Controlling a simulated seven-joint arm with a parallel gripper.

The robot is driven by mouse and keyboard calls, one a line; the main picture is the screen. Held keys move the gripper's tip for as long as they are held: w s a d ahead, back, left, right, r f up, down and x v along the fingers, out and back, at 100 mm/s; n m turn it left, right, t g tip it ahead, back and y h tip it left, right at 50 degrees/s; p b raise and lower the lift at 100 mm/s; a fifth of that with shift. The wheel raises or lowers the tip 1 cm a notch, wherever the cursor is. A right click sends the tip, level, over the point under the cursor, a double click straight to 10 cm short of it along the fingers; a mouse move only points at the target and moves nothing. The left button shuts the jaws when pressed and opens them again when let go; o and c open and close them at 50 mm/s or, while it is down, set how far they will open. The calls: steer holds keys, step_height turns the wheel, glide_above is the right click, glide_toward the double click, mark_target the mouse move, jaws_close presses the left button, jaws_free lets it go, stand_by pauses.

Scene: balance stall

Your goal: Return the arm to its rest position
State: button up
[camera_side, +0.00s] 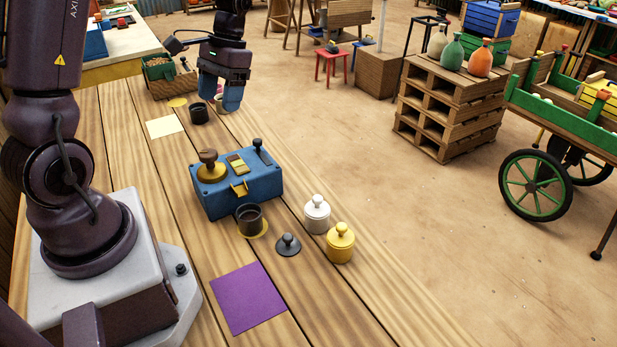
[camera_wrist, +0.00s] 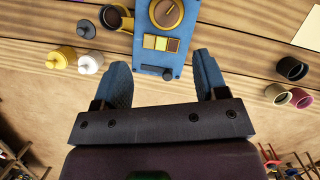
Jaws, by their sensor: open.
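My gripper (camera_side: 220,96) hangs in the air over the far part of the plank table (camera_side: 350,308), its blue fingers pointing down. In the wrist view the two fingers (camera_wrist: 160,76) stand apart with nothing between them. The blue box (camera_side: 230,200) with a brass dial, a row of tiles and a black knob stands on the table, nearer the side camera than my gripper. It also shows beyond the fingertips in the wrist view (camera_wrist: 152,53).
A purple sheet (camera_side: 247,299) lies in front.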

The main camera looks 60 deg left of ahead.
steer(key=s+d+r+m+t, duration=0.1)
steer(key=s+d+r+t, duration=0.1)
steer(key=d, duration=0.4)
steer(key=s+d+r+m+t, duration=0.1)
steer(key=s+d+r+t, duration=0.2)
steer(key=d+r, duration=0.3)
steer(key=s+d+r+m+t+y, duration=0.1)
steer(key=s+d+r+m+t, duration=0.1)
steer(key=d+r+t, duration=0.2)
steer(key=d, duration=0.2)
steer(key=shift+s+d, duration=0.2)
steer(key=shift+d, duration=0.15)
steer(key=shift+r, duration=0.1)
steer(key=n+g+h, duration=0.4)
steer(key=n, duration=1.7)
glide_toward(208, 152)
steer(key=x, duration=0.9)
steer(key=shift+c, duration=0.4)
